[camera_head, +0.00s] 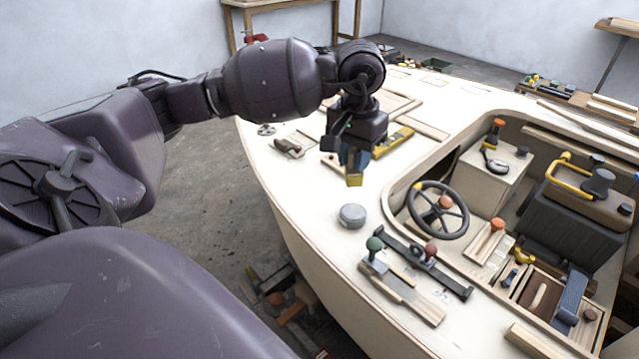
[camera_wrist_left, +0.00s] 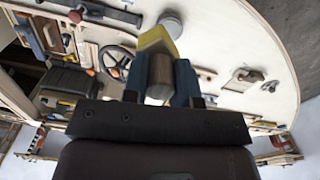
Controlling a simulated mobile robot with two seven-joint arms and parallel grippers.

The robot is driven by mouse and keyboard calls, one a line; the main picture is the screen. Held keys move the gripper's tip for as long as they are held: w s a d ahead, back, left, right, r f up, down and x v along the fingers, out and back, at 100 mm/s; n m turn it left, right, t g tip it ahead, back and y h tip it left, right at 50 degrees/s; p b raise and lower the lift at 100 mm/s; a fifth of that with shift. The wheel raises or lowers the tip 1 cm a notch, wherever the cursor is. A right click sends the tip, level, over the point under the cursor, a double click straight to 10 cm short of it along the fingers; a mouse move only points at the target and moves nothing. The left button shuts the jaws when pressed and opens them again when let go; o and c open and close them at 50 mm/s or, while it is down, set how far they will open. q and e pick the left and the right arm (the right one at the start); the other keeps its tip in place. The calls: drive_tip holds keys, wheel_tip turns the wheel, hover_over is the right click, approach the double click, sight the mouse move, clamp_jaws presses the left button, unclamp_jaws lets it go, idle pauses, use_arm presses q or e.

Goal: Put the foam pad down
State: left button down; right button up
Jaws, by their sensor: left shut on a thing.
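My left gripper (camera_head: 353,160) is above the pale plywood deck (camera_head: 320,215), with its blue fingers pointing down. It is shut on a yellow piece (camera_head: 355,181), which looks like the foam pad and sticks out past the fingertips. The piece shows in the left wrist view (camera_wrist_left: 155,41), with a grey-brown rounded part between the blue fingers (camera_wrist_left: 161,80). In the head view the piece appears clear of the deck. My right gripper is in neither view.
A grey round disc (camera_head: 352,215) lies on the deck just below the gripper. A black steering wheel (camera_head: 438,210) and a dark bar with knobs (camera_head: 420,262) are to the right. Bare deck lies left of the disc, towards the hull edge.

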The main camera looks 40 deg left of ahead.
use_arm(q)
drive_tip(key=shift+m, duration=0.3)
drive_tip(key=f, duration=0.6)
drive_tip(key=a+f, duration=0.1)
drive_tip(key=f, duration=1.3)
drive_tip(key=shift+a+b, duration=0.35)
drive_tip(key=shift+f, duration=0.15)
drive_tip(key=c, duration=1.4)
unclamp_jaws()
drive_tip(key=shift+f, duration=0.1)
drive_tip(key=o, duration=0.5)
